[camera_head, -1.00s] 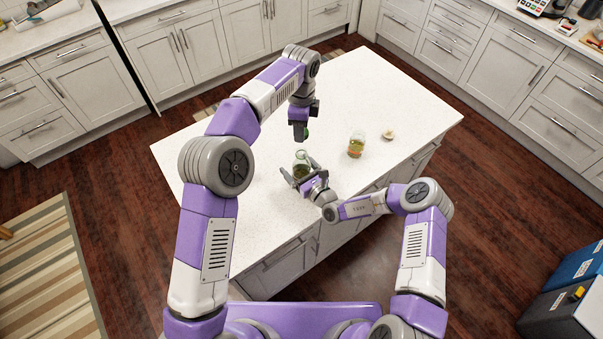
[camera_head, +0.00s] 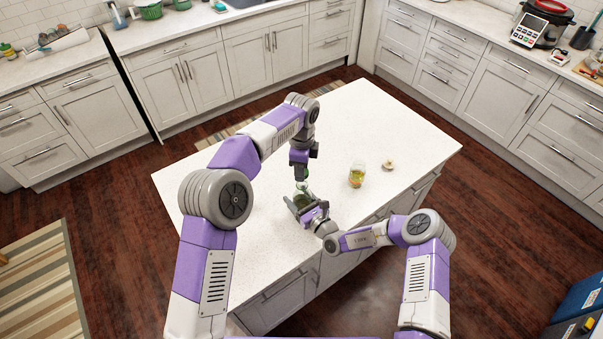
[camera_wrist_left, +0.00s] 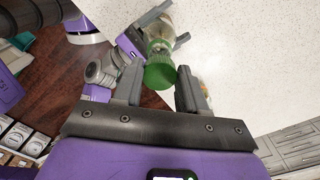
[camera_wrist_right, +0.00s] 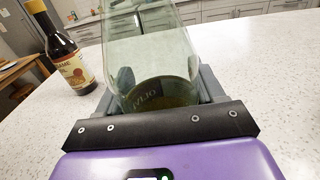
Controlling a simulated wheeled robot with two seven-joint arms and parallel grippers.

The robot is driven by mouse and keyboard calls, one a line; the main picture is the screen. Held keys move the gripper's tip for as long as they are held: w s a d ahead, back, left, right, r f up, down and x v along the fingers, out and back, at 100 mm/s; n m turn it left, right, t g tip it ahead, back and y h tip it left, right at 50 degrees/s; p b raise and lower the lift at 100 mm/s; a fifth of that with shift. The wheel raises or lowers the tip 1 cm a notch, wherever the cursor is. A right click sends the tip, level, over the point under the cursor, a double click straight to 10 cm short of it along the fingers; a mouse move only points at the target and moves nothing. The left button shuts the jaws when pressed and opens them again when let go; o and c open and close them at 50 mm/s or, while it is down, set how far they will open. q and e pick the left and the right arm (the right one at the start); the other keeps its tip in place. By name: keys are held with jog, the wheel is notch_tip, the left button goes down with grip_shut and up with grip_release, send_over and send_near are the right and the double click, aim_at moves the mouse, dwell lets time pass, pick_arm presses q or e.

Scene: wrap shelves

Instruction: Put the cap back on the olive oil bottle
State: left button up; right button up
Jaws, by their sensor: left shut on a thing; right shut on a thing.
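The olive oil bottle (camera_head: 301,202) is greenish glass with dark liquid low inside. It is near the front edge of the island, and its glass body fills the middle of the right wrist view (camera_wrist_right: 155,55). My right gripper (camera_head: 302,208) is shut around its lower body. My left gripper (camera_head: 301,181) points down from above, shut on the green cap (camera_wrist_left: 160,75). In the left wrist view the cap sits in line with the bottle's top (camera_wrist_left: 159,45). I cannot tell whether the cap touches the neck.
A glass jar with yellowish contents (camera_head: 357,175) and a small pale round item (camera_head: 388,164) stand to the right on the white island top (camera_head: 395,125). A dark sauce bottle (camera_wrist_right: 70,50) shows in the right wrist view. The island's far part is clear.

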pick_arm(q)
jog(key=shift+f, duration=0.65)
jog(key=shift+f, duration=0.9)
jog(key=shift+f, duration=0.55)
jog(key=m, duration=2.2)
jog(key=shift+w+d+f+m, duration=0.1)
jog(key=shift+d+m, duration=0.2)
jog(key=shift+m, duration=0.1)
